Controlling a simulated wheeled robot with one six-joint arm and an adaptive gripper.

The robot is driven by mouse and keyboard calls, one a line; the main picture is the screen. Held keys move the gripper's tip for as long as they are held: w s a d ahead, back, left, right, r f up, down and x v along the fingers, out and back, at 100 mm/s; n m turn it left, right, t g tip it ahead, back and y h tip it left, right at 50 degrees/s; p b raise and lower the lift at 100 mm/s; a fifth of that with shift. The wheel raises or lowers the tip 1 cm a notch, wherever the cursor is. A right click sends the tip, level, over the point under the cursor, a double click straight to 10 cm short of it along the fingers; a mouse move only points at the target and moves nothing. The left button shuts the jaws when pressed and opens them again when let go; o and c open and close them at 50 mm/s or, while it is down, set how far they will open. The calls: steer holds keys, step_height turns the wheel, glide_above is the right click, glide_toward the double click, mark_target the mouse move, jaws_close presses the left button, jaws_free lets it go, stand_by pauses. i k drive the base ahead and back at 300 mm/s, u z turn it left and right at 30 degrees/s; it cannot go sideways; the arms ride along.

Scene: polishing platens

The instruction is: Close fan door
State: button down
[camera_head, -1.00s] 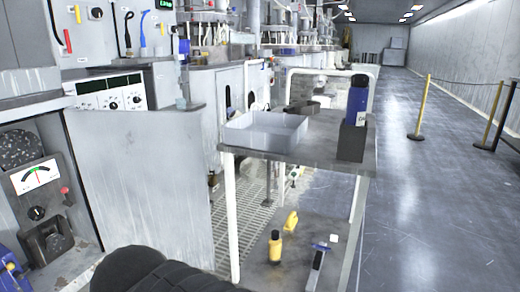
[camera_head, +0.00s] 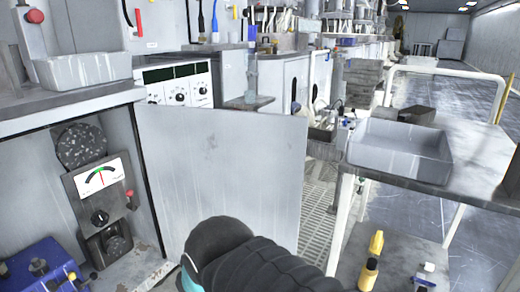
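The fan door (camera_head: 225,165) is a flat, pale grey metal panel in the middle of the head view. It stands open, swung out from the right side of a cabinet. Inside the cabinet (camera_head: 60,205) I see a dark round part (camera_head: 81,146), a gauge with a needle (camera_head: 99,177), knobs and a blue unit. My black, sleeved arm comes up from the bottom edge in front of the door's lower part. Whether it touches the door I cannot tell. My gripper's fingers are not in view.
A cart (camera_head: 465,185) with a grey tray (camera_head: 400,150) on top stands to the right; yellow bottles are on its lower shelf. A grey bin (camera_head: 83,69) sits on the cabinet top. Grated floor (camera_head: 318,210) lies between door and cart.

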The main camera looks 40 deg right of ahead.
mark_target(202, 164)
steer(key=i, duration=1.2)
steer(key=z, duration=3.45)
